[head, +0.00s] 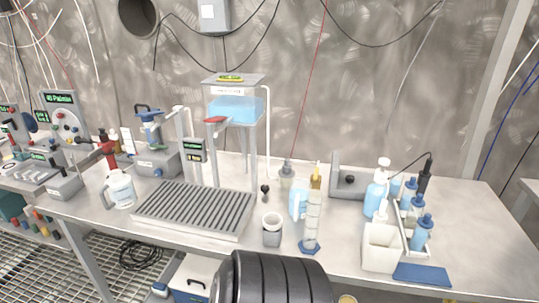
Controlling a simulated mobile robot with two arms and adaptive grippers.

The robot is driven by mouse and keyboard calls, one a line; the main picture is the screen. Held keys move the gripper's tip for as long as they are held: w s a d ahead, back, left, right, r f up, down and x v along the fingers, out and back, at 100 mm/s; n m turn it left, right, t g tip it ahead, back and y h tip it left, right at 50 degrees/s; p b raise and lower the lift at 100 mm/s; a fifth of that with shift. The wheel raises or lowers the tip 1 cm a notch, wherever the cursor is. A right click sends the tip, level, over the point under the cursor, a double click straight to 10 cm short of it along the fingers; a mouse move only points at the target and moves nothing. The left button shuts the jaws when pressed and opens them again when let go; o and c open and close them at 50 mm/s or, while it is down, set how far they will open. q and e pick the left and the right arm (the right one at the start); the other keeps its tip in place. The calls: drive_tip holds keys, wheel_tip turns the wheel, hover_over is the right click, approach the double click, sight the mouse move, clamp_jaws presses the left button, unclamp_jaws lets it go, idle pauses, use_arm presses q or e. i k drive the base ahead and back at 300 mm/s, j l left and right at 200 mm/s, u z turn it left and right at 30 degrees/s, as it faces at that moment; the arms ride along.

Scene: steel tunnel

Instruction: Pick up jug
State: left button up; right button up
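A small clear jug (298,204) with light blue contents stands upright near the middle of the bench. A tall clear graduated cylinder (312,222) on a blue foot stands in front of it to the right and partly overlaps it. A white jug-like vessel (121,190) with a handle on its left side stands at the left, beside a ribbed grey tray. I cannot tell which of the two the task means. Neither of my grippers shows in the head view.
The ribbed tray (193,212) fills the left middle. A grey cup (272,230) stands before the jug. At the right are a white container (381,248), a blue pump bottle (376,192) and a bottle rack (413,222). A dark ribbed cylinder hides the bottom middle.

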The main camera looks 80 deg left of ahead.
sight(298, 188)
drive_tip(key=k+j+u, duration=0.1)
drive_tip(key=u, duration=2.3)
drive_tip(key=i+j+z, duration=0.15)
drive_tip(key=i+j, duration=0.05)
drive_tip(key=i, duration=0.05)
